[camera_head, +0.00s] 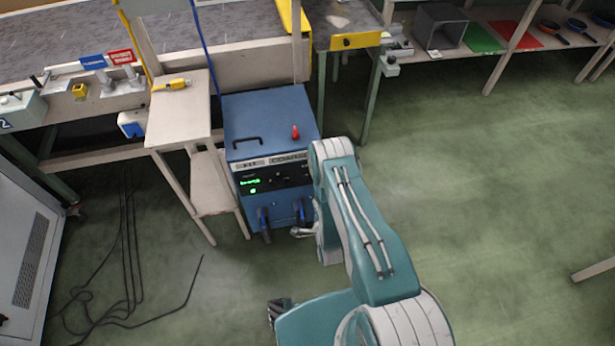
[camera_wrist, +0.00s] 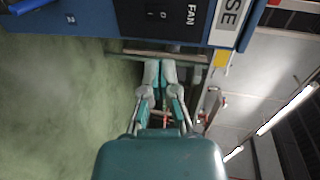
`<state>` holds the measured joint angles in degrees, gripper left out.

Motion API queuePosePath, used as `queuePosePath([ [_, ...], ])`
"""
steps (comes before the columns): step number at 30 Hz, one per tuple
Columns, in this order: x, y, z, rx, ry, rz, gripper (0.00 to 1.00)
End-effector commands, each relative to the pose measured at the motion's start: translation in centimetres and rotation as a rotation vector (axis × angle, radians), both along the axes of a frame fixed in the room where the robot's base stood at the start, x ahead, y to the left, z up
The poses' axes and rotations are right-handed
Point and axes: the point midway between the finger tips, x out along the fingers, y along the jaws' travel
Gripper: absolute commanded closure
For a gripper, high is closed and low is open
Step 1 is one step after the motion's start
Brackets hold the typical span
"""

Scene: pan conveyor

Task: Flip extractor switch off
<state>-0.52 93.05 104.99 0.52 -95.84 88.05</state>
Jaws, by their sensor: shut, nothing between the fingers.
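The extractor is a blue box (camera_head: 248,112) with a dark front panel and green lit digits, standing just left of my arm in the head view. In the wrist view, its blue front (camera_wrist: 110,22) runs along the top edge. A black panel there bears a FAN label (camera_wrist: 191,14) with a small dark switch (camera_wrist: 157,14) beside it. I cannot tell which way the switch is set. My gripper (camera_wrist: 160,66) is shut and empty, its tips below the panel in that view and seemingly apart from it. The head view shows only a grey bit of my gripper (camera_head: 303,232) near the box's lower front.
A wooden stand (camera_head: 180,115) with a yellow tool (camera_head: 173,85) is left of the extractor. Black cables (camera_head: 125,260) lie on the floor by a grey cabinet (camera_head: 22,250). A shelf with trays and pans (camera_head: 553,35) stands at the back right. The right-hand floor is mostly clear.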

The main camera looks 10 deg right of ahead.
Motion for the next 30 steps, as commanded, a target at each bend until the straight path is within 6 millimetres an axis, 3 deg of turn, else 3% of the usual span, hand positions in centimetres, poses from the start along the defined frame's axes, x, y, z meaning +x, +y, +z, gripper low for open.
queuePosePath([
  [5, -1.6, 0.0, -1.2, 0.034, -0.021, -0.007, 1.00],
  [17, -1.4, 0.0, -1.3, 0.037, -0.024, -0.007, 1.00],
  [20, -0.4, 0.0, -1.5, 0.036, -0.025, -0.007, 1.00],
  [30, 5.7, 0.0, -2.7, 0.036, -0.026, -0.007, 1.00],
])
